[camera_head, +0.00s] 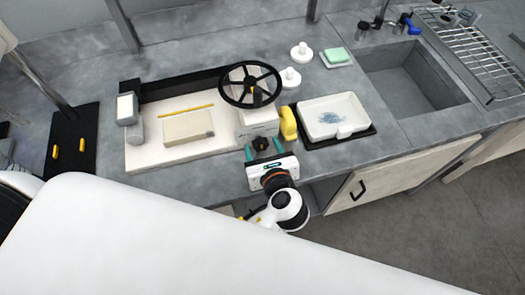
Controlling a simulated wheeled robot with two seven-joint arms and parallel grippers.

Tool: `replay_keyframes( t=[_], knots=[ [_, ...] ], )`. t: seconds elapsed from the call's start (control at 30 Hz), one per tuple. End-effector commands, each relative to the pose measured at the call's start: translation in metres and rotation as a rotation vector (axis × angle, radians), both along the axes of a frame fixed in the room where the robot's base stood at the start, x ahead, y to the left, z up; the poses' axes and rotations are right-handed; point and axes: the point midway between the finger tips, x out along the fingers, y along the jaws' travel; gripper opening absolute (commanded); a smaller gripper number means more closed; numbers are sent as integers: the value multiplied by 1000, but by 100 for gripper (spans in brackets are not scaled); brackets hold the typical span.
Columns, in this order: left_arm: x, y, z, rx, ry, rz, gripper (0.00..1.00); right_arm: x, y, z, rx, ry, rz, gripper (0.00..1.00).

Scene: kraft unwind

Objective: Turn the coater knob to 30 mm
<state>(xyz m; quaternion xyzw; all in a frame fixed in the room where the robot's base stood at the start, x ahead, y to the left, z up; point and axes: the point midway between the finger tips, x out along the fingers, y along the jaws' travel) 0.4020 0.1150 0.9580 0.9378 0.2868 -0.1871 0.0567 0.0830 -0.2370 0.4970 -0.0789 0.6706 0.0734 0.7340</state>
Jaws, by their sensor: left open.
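The coater (150,152) is a cream machine on the grey counter, with a large black handwheel (250,84) on its right part. A small black knob (260,144) sits low on the front of that part, below the wheel. My left gripper (263,150) points at the knob with its two teal fingers open. One finger shows on each side of the knob, and I cannot tell whether they touch it. No scale or reading can be made out. My right gripper is not in view.
A yellow object (288,123) stands close to the right of my left gripper. Beside it, a white tray (318,132) with a blue stain lies on a black base. A sink (408,82) and wire rack (487,70) are further right.

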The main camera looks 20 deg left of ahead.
Motion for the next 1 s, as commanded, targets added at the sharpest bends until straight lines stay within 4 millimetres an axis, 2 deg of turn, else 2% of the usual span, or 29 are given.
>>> replay_keyframes(
  t=[0.33, 0.6, 0.77, 1.0],
  knots=[
    [3, 2, -1, 0, 0, 0, 58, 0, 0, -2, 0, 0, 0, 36],
    [3, 2, -1, 0, 0, 0, 14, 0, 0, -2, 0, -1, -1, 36],
    [3, 2, -1, -6, -4, 0, 13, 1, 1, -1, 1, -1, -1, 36],
    [2, 4, 2, -72, -49, -1, 13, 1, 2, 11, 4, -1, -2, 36]
  ],
)
